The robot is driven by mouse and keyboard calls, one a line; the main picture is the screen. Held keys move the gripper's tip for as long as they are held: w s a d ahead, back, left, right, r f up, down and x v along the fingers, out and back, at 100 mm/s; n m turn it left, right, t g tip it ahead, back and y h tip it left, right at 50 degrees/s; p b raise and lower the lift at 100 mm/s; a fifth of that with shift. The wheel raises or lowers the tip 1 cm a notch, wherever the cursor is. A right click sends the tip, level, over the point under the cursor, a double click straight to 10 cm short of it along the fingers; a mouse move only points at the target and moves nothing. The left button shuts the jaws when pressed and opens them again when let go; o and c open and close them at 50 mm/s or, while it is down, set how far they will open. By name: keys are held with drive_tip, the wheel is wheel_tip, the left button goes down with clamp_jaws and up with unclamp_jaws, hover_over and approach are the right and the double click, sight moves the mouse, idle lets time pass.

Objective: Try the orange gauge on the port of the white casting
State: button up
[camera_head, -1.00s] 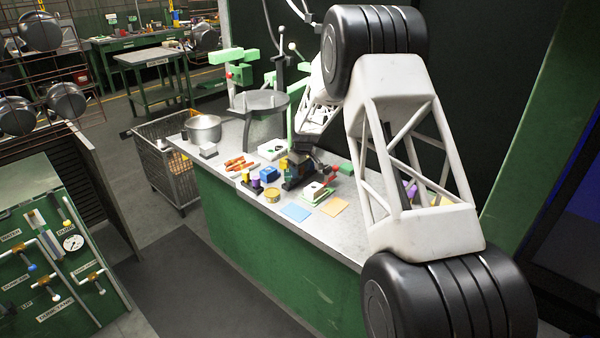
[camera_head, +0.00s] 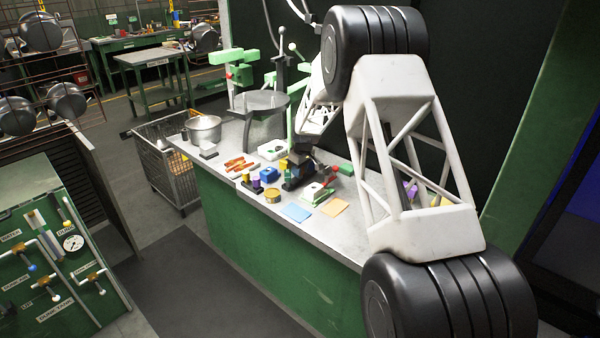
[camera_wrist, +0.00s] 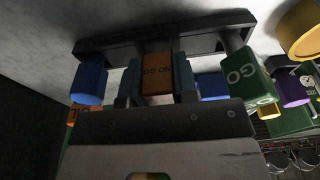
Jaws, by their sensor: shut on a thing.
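My gripper (camera_wrist: 157,92) is shut on the orange gauge (camera_wrist: 156,72), a block lettered NO GO, with one finger on each side of it. The gauge is at the middle of a dark bar-shaped rack (camera_wrist: 110,48); I cannot tell whether it is still seated there. A green gauge (camera_wrist: 246,78) lettered GO is at the rack's right and a blue piece (camera_wrist: 89,82) at its left. In the head view, a white block with a green part (camera_head: 317,193) lies in front of the rack, and another white block (camera_head: 272,150) lies behind; which is the casting is unclear.
A blue block (camera_head: 268,175), a yellow tin (camera_head: 273,195), and blue (camera_head: 296,212) and orange (camera_head: 334,207) squares lie on the grey bench. Red-orange tools (camera_head: 238,163) and a metal pot (camera_head: 203,129) are further left. A round stand (camera_head: 260,102) rises behind.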

drive_tip(key=shift+r, duration=0.15)
wheel_tip(320, 180, up, 7)
drive_tip(key=shift+r, duration=0.1)
drive_tip(key=s+d, duration=0.2)
drive_tip(key=s, duration=1.6)
drive_tip(key=shift+f, duration=0.25)
drive_tip(key=shift+w, duration=0.1)
drive_tip(key=w+d+r, duration=0.2)
drive_tip(key=w+r, duration=0.2)
drive_tip(key=w, duration=0.2)
drive_tip(key=shift+w+d+r, duration=0.15)
drive_tip(key=shift+w+r, duration=0.05)
drive_tip(key=shift+w, duration=0.05)
idle(0.4)
drive_tip(key=shift+f, duration=0.1)
drive_tip(key=shift+f, duration=2.8)
